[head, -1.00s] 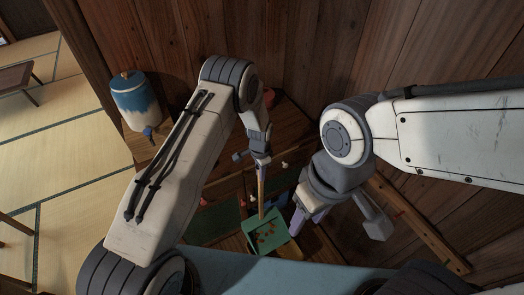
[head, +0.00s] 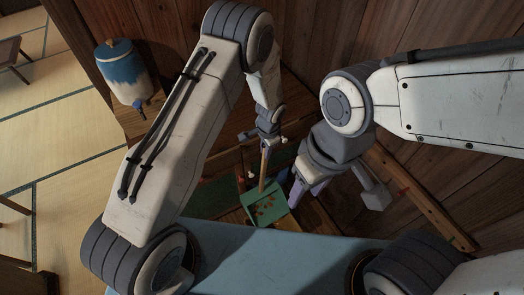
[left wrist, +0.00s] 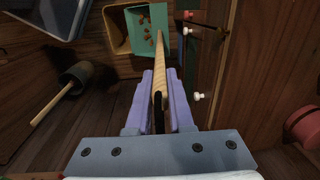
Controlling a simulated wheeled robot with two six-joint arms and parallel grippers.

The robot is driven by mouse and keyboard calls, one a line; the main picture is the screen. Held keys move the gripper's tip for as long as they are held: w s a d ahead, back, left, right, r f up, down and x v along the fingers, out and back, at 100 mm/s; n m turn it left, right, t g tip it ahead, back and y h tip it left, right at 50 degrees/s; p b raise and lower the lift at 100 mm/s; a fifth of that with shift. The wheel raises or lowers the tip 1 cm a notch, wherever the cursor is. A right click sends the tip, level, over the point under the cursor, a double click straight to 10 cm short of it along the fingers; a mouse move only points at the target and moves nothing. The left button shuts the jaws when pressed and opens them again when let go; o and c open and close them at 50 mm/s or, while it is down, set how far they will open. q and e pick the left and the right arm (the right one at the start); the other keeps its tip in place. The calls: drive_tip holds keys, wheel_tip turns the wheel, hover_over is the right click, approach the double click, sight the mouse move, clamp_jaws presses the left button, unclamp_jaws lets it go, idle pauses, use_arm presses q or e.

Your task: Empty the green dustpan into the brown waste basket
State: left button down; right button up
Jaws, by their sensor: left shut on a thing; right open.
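The green dustpan (head: 282,208) has several small orange-brown bits in it. In the left wrist view the dustpan (left wrist: 158,18) is at the top, at the far end of its pale wooden handle. My left gripper (head: 265,148) is shut on that handle; its lilac fingers (left wrist: 159,85) flank it in the left wrist view. A tan open-topped box (left wrist: 116,32) sits against or under the dustpan's left side; I cannot tell whether this is the brown waste basket. My right gripper (head: 308,190) is open and empty, just right of the dustpan in the head view.
A blue and white lidded container with a tap (head: 123,78) stands at upper left by the wooden wall. A dark cup-like object (left wrist: 78,76) with a wooden handle lies on the dark floor. White and red pegs (left wrist: 198,96) line a wooden panel.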

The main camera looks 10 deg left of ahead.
use_arm(q)
drive_tip(key=s+d+t+y+b, duration=0.1)
drive_tip(key=s+d+b, duration=0.5)
drive_tip(key=b, duration=0.9)
drive_tip(key=shift+s+f+t+b, duration=0.35)
drive_tip(key=shift+s+t+b, duration=0.05)
drive_tip(key=shift+s, duration=0.65)
